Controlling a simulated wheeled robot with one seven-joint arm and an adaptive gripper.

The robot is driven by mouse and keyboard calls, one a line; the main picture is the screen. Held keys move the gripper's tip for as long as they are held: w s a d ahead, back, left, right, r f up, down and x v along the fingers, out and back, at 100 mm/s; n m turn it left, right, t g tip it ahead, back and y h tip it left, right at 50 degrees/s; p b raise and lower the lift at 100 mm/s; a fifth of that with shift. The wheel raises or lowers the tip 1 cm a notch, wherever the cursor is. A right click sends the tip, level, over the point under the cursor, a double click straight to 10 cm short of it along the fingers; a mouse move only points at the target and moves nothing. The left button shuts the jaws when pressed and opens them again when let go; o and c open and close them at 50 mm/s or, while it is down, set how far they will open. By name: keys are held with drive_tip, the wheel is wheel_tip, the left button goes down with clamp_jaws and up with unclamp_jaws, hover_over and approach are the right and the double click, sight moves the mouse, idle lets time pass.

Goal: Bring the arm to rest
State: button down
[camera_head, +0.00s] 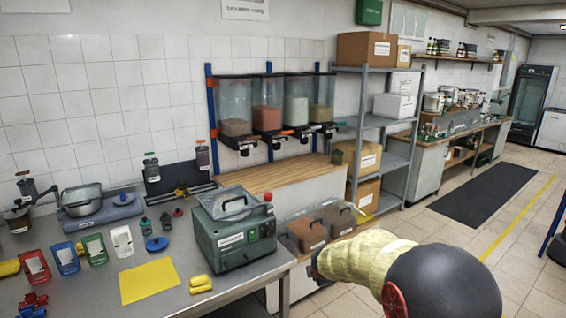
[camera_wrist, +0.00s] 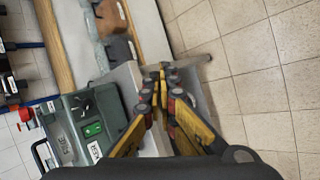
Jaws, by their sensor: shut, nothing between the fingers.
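My gripper (camera_wrist: 161,74) shows in the wrist view with its yellow and black fingers together at the tips and nothing between them. It points past the right side of the green machine (camera_wrist: 85,125), over the floor and the edge of the counter. In the head view my arm, with a pale yellow sleeve and a dark round joint, reaches in at the lower right, in front of the counter. My gripper's fingers cannot be made out there.
The green machine (camera_head: 234,228) stands at the metal table's (camera_head: 180,299) right end. Bins with brown contents (camera_head: 308,232) sit low beside it. A grey shelf (camera_head: 376,122) holds boxes behind. The tiled floor (camera_head: 505,250) to the right is clear around a dark mat (camera_head: 482,192).

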drive_tip(key=s+d+r+m, duration=0.2)
drive_tip(key=s+r+m, duration=0.3)
drive_tip(key=s, duration=1)
drive_tip(key=s+d+r+m+g, duration=0.1)
drive_tip(key=s+r+m, duration=0.4)
drive_tip(key=s, duration=1)
drive_tip(key=s+d+r+m+g, duration=0.1)
drive_tip(key=s+d+r+m, duration=0.3)
drive_tip(key=s+m, duration=0.6)
drive_tip(key=s+r, duration=0.1)
drive_tip(key=s, duration=0.5)
drive_tip(key=shift+r, duration=0.25)
